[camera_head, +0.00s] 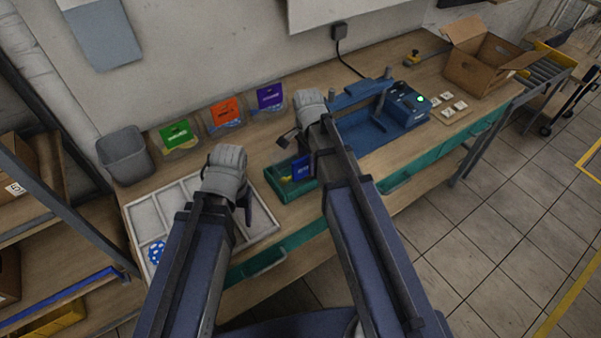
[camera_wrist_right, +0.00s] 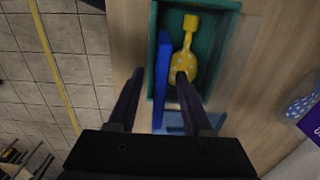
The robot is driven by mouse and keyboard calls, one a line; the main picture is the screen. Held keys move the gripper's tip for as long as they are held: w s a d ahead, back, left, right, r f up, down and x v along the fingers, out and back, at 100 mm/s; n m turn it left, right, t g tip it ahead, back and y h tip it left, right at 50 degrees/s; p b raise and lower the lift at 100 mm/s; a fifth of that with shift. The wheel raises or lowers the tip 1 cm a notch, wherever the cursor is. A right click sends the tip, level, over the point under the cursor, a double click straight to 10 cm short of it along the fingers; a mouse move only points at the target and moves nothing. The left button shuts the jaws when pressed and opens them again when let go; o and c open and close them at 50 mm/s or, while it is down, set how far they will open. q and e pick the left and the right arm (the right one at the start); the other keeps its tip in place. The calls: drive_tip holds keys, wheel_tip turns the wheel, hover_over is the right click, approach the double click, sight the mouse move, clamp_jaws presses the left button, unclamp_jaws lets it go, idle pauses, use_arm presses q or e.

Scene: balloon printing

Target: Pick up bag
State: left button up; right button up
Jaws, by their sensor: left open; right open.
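A bag with a blue header card (camera_head: 302,167) stands in a green tray (camera_head: 288,193) on the bench. In the right wrist view, its blue card (camera_wrist_right: 162,65) is seen edge-on beside a yellow dotted balloon (camera_wrist_right: 184,67), inside the green tray (camera_wrist_right: 222,6). My right gripper (camera_head: 288,140) is open above the tray. In its wrist view, the two fingertips (camera_wrist_right: 160,76) lie on either side of the card's line, and contact cannot be told. My left gripper (camera_head: 246,198) is open and empty over the white compartment tray.
Bags with green (camera_head: 177,134), orange (camera_head: 225,111) and purple (camera_head: 270,96) cards stand along the back. A grey bin (camera_head: 124,154) and white compartment tray (camera_head: 137,222) are at left. A blue machine (camera_head: 404,106) and cardboard box (camera_head: 478,68) are at right.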

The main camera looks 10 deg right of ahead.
drive_tip(key=shift+f, duration=0.65)
drive_tip(key=shift+r, duration=0.1)
clamp_jaws()
idle(0.9)
